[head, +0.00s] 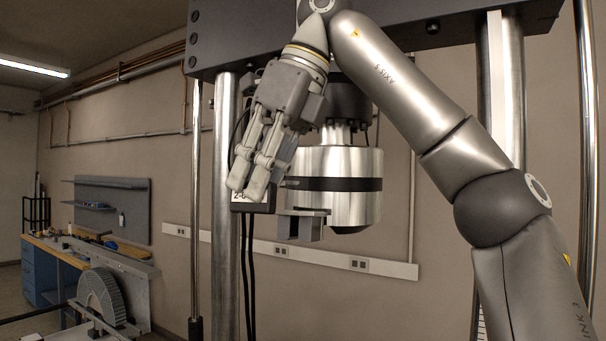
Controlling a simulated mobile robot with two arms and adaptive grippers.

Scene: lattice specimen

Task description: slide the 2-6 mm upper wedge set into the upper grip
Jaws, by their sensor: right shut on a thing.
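The upper grip (362,165) is a silver cylinder with a black band, hanging from the machine's dark crosshead. A grey bracket-like piece (306,217) juts from its lower left side. My right gripper (248,187) points downward just left of the grip and is shut on the upper wedge set (240,207), a dark block with a partly covered white label that seems to start with "2-". The fingers hide much of the block. It is level with the grip's lower half; I cannot tell whether it touches the bracket. My left gripper is out of view.
Steel columns (224,240) stand left and right of the grip. Dark cables (247,270) hang below the held block. My right arm fills the right side. A workbench (85,250) stands far left. The space below the grip looks clear.

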